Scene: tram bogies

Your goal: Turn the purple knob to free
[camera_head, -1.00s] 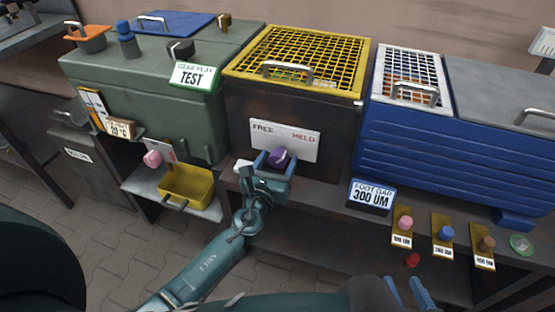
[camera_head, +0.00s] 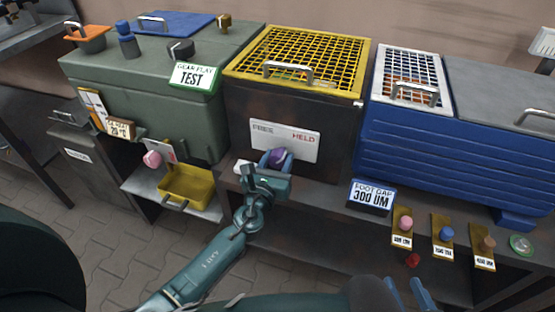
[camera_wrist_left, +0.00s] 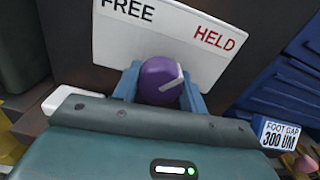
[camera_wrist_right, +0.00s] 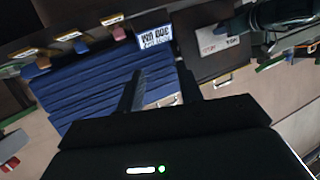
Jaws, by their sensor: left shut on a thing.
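The purple knob (camera_head: 277,157) sits at the lower edge of a white plate (camera_head: 285,140) on the front of the dark box with the yellow grid lid. The plate reads FREE at left and HELD at right. In the left wrist view the knob (camera_wrist_left: 160,82) carries a pale line that slants up and right, toward the HELD side. My left gripper (camera_head: 275,161) is shut on the knob, one blue finger on each side. My right gripper (camera_wrist_right: 160,88) is open and empty, away from the knob; its fingers show at the lower edge of the head view (camera_head: 406,290).
A yellow bin (camera_head: 187,185) stands at left below a pink knob (camera_head: 153,159). A FOOT GAP 300 UM sign (camera_head: 371,196) and several coloured pegs on brass plates stand on the shelf at right. A blue ribbed box (camera_head: 430,150) is right of the dark box.

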